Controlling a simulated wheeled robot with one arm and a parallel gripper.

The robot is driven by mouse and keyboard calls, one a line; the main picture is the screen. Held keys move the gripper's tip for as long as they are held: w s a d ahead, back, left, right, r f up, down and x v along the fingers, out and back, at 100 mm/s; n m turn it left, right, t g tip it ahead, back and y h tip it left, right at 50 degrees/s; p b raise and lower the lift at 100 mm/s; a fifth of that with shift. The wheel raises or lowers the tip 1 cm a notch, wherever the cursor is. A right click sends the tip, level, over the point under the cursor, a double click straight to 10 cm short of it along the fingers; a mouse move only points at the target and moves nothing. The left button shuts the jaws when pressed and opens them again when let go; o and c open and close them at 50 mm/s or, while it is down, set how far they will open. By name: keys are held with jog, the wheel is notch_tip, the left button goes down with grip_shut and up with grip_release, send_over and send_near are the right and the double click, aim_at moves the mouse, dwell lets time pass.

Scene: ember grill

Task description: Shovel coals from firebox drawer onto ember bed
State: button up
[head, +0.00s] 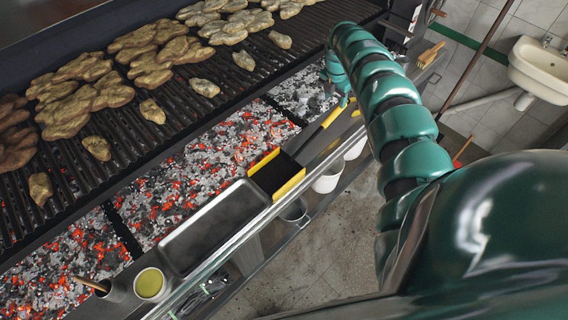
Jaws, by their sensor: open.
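A shovel with a black pan and yellow rims (277,174) lies on the front ledge of the grill. Its yellow and black handle (332,117) runs up and right toward my green gripper (342,97). My gripper is open at the handle's far end; the fingers are small and partly hidden by my arm, so I cannot tell whether they touch it. The ember bed (205,165) of grey and glowing orange coals runs below the grate. Its far right section (300,97) is greyer. I cannot make out a firebox drawer. The shovel pan looks empty.
Meat pieces (70,112) cover much of the grate (130,150). A metal tray (213,226), a cup of yellow liquid (150,285) and a pot with a wooden handle (103,288) line the front. White buckets (327,180) hang below the ledge. A brush (431,54) lies at the far end.

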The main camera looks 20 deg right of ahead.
aim_at(334, 112)
jog(key=shift+w+f+b, duration=0.25)
jog(key=shift+f+b, duration=0.1)
jog(key=shift+f, duration=0.2)
jog(key=f+b, duration=0.4)
jog(key=f, duration=0.1)
jog(key=shift+d, duration=0.3)
jog(key=f+b, duration=0.1)
jog(key=b, duration=0.1)
jog(key=f+b, duration=0.2)
jog(key=b, duration=0.1)
jog(key=shift+w+d+f+b, duration=0.1)
jog(key=shift+w+d+b, duration=0.05)
jog(key=shift+d+b, duration=0.15)
jog(key=shift+c, duration=0.4)
grip_shut()
notch_tip(334, 112, up, 12)
jog(key=p, duration=0.4)
